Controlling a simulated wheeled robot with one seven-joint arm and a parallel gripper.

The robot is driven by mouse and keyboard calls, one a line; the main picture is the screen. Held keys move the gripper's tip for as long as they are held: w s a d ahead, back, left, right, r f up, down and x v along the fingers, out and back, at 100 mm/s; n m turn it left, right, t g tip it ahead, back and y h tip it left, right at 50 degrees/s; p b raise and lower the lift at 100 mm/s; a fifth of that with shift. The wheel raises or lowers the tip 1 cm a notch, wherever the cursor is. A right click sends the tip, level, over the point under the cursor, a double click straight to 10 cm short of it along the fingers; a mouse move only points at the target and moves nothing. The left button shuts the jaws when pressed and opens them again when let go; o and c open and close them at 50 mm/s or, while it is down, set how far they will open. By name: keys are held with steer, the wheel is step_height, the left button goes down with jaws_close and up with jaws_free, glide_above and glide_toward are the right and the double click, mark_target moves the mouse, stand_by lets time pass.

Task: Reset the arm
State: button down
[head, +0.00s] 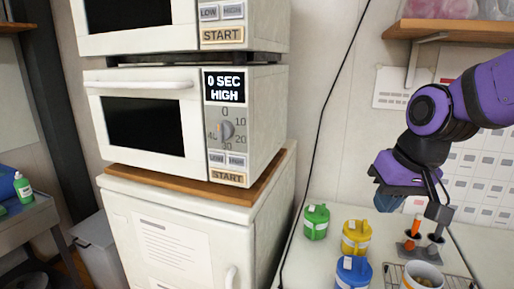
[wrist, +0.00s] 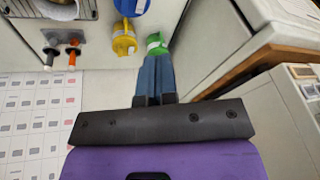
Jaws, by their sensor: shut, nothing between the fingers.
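My gripper (head: 386,202) hangs at the right of the head view, at the end of my purple and black arm, above the counter with the colored containers. Its blue fingers point down. In the wrist view my gripper (wrist: 156,60) shows its two blue fingers side by side and closed, with nothing seen between them. The fingertips overlap the edge of the green container (wrist: 156,44) in that view. In the head view the gripper is above the containers, apart from them.
On the counter stand a green container (head: 316,222), a yellow one (head: 356,238) and a blue one (head: 353,273). An orange-handled tool (head: 415,226) stands in a holder. A microwave (head: 150,122) reading "0 SEC HIGH" sits on a white cabinet (head: 170,240). A shelf (head: 455,29) is above.

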steer(key=s+d+r+t+h, duration=0.1)
steer(key=s+d+r, duration=0.2)
steer(key=s, duration=0.2)
steer(key=s+d+r+m+t, duration=0.1)
steer(key=s+d+r, duration=0.1)
steer(key=s+d, duration=0.2)
steer(key=shift+s+r+h, duration=0.4)
steer(key=shift+s, duration=0.8)
